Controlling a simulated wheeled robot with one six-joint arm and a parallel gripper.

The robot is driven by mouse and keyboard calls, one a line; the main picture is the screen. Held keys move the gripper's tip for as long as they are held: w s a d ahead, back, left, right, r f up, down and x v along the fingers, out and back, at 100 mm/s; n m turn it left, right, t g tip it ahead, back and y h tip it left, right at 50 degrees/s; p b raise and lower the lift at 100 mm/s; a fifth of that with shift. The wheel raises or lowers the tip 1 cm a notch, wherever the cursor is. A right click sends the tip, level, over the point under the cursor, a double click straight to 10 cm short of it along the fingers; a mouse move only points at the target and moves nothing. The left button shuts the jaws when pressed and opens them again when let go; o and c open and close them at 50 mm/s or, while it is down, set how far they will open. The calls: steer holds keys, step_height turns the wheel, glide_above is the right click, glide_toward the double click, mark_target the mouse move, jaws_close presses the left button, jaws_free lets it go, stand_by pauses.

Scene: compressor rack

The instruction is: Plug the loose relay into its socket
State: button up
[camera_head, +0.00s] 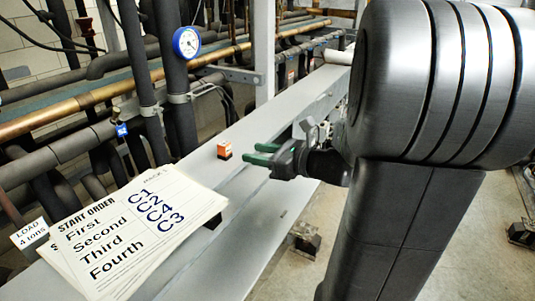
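The relay is a small orange block with a dark base (224,151), sitting on the flat grey beam near the middle of the view. My gripper (257,153) has green fingers and points left towards the relay, just to its right. A gap shows between the fingers, and nothing is seen between them. The fingertips look apart from the relay. I cannot make out a relay socket in this view.
Printed sheets headed "START ORDER" (120,237) lie on the beam (290,124) at the lower left. Dark insulated pipes, a copper pipe (85,96) and a blue-rimmed gauge (187,42) stand behind. The beam between sheets and relay is clear.

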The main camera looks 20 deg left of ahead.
mark_target(229, 149)
steer(key=a, duration=0.3)
steer(key=a+f, duration=0.1)
steer(key=a, duration=0.2)
steer(key=a+b, duration=0.1)
steer(key=a, duration=0.2)
steer(key=shift+w+a+f, duration=0.15)
steer(key=shift+w+f, duration=0.1)
steer(key=shift+w, duration=0.1)
jaws_close()
steer(key=shift+r+p, duration=1.35)
steer(key=shift+r, duration=0.15)
steer(key=s+d, duration=0.1)
steer(key=d, duration=1.1)
steer(key=shift+p, duration=0.3)
steer(key=shift+f, duration=0.1)
